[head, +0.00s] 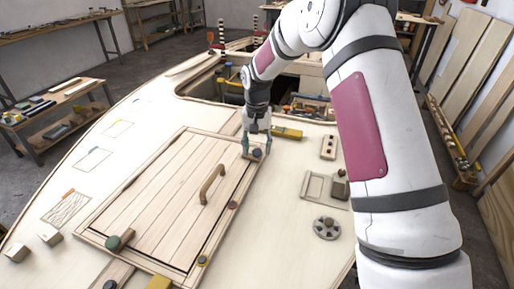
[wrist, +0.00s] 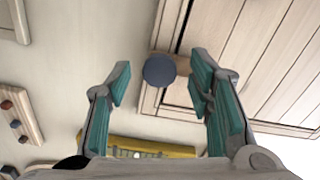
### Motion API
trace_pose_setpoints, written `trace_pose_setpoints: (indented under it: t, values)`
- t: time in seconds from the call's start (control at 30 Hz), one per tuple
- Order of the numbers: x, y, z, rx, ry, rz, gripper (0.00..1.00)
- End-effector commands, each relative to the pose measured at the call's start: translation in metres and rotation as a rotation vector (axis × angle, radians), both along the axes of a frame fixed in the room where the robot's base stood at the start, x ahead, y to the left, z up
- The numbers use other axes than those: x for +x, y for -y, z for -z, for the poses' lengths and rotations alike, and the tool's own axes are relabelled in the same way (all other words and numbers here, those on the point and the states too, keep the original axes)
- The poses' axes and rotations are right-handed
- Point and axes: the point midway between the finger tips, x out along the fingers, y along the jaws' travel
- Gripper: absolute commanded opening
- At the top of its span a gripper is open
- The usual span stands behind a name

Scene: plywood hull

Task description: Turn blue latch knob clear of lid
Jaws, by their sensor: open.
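The blue latch knob (head: 257,153) sits at the far right corner of the plank lid (head: 165,195), on a small wooden latch piece. In the wrist view the round dark-blue knob (wrist: 160,70) shows between the fingertips, with the wooden latch (wrist: 182,65) reaching right from under it over the lid's corner (wrist: 150,98). My gripper (head: 257,146) comes down from above at the knob. Its two teal-padded fingers are open, one on each side of the knob, with a clear gap on the left and a smaller one on the right. I cannot tell finger height exactly.
The lid carries a curved wooden handle (head: 212,183). A green knob (head: 114,243) sits at its near left corner. A yellow block (head: 287,132) lies just right of my gripper, beside an open hatch with tools. A grey wheel (head: 326,228) lies to the right.

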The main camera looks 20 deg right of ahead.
Motion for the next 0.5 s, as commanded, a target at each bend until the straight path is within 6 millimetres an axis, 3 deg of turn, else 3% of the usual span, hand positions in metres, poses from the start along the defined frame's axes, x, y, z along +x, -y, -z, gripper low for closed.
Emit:
trace_pose_setpoints:
  t: [0.37, 0.5]
  values:
    - [-0.0003, 0.0001, 0.0049, 0.0, -0.001, 0.0, 0.45]
    - [-0.0003, 0.0001, 0.0048, 0.0, 0.0, 0.0, 0.14]
